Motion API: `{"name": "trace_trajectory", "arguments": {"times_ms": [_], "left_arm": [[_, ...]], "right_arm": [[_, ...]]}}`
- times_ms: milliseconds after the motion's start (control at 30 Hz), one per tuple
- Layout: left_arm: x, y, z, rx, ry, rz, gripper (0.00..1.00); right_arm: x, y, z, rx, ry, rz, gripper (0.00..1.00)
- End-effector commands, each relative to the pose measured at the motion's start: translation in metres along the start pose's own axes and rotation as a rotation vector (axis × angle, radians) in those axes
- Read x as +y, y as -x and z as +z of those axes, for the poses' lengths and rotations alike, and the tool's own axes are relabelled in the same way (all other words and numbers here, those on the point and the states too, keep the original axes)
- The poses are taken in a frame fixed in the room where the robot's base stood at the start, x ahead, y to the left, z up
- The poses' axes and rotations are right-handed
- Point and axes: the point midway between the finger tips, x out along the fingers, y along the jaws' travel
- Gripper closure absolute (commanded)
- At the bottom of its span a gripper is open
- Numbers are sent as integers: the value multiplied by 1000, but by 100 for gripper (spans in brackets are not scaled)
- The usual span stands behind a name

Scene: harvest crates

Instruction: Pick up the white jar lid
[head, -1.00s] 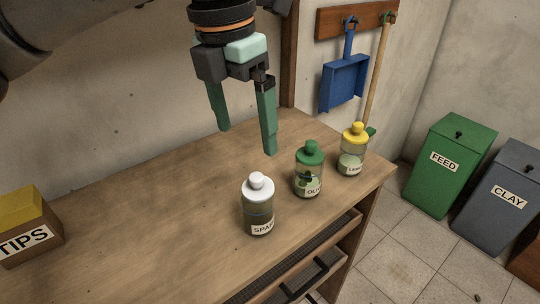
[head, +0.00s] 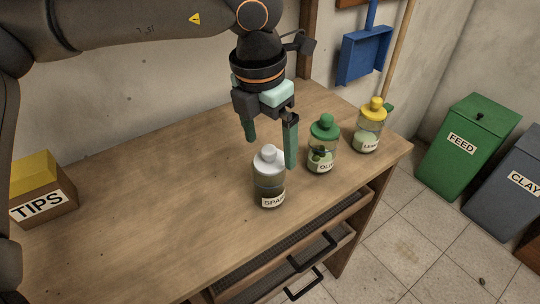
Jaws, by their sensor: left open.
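The white jar lid (head: 268,157) with a round knob sits on a glass jar (head: 268,187) whose label begins "SPA". The jar stands upright on the wooden bench (head: 150,215). My left gripper (head: 270,153) points down with its two green fingers apart and nothing between them. In the picture its fingers lie close to the lid, one to the upper left and one at the right edge. I cannot tell whether they touch it. My right gripper is not in view.
A green-lidded jar (head: 322,150) and a yellow-lidded jar (head: 370,130) stand to the right. A TIPS box (head: 45,195) is at the left. An open drawer (head: 290,258) juts out below the bench's front edge. The bench between the box and jars is clear.

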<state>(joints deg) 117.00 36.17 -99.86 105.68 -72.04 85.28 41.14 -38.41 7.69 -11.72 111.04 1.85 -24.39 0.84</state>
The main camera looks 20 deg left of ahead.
Motion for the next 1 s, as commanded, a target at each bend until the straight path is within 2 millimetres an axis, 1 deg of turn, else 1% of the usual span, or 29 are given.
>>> {"name": "trace_trajectory", "arguments": {"times_ms": [33,133,367,400,1000], "left_arm": [[0,-7,0,3,0,-1,0],[0,-15,0,1,1,-1,0],[0,-18,0,0,1,-1,0],[0,-18,0,0,1,-1,1],[0,-17,0,0,1,-1,69]], "right_arm": [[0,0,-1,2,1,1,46],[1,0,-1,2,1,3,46],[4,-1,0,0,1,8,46],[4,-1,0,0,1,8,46],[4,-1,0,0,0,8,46]]}}
